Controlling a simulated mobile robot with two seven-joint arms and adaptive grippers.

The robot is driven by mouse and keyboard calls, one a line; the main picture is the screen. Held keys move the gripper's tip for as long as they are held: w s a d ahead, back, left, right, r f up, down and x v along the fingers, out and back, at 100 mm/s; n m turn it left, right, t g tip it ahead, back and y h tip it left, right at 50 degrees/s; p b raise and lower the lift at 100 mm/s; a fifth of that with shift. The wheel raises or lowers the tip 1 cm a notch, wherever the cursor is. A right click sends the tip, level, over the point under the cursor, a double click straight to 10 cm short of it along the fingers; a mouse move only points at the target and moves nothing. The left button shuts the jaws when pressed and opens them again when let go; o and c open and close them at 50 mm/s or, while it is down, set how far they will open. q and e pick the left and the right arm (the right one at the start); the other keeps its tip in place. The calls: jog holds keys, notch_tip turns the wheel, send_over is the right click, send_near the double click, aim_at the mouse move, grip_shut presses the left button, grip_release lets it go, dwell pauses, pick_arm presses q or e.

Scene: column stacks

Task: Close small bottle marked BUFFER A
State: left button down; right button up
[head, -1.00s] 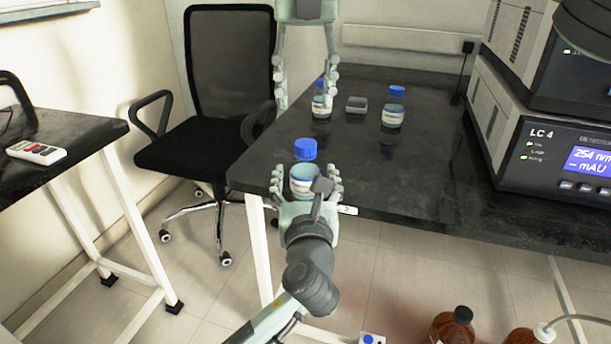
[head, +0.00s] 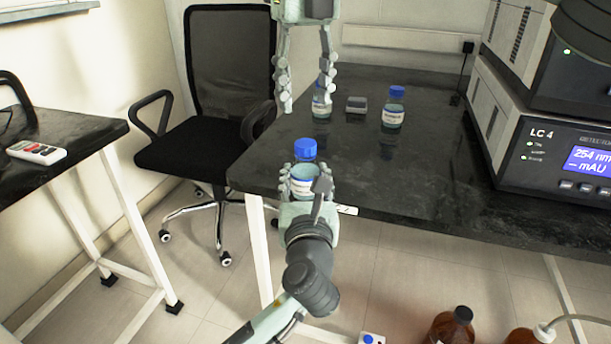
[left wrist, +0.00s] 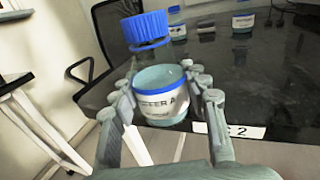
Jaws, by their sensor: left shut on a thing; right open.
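The small bottle (head: 304,186) has a white label, read as "…FFER A" in the left wrist view (left wrist: 160,105). My left gripper (head: 305,182) is shut around its body at the bench's front edge. Its blue cap (head: 305,149) is above the bottle, in line with its axis; it also shows in the left wrist view (left wrist: 147,30). A gap or clear neck shows between cap and body there; I cannot tell if they touch. My right gripper (head: 304,105) is open and empty, pointing down above the cap.
Two capped bottles, one behind my right gripper (head: 321,103) and one to its right (head: 393,108), stand on the black bench (head: 430,170). A small grey block (head: 356,104) lies between them. An LC 4 instrument (head: 555,150) stands right; an office chair (head: 225,110) is left.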

aim_at(306, 143)
jog(key=n, duration=0.7)
jog(key=shift+n, duration=0.4)
jog(key=n, duration=0.4)
jog(key=shift+n, duration=0.4)
jog(key=n, duration=1.4)
jog(key=shift+f, duration=4)
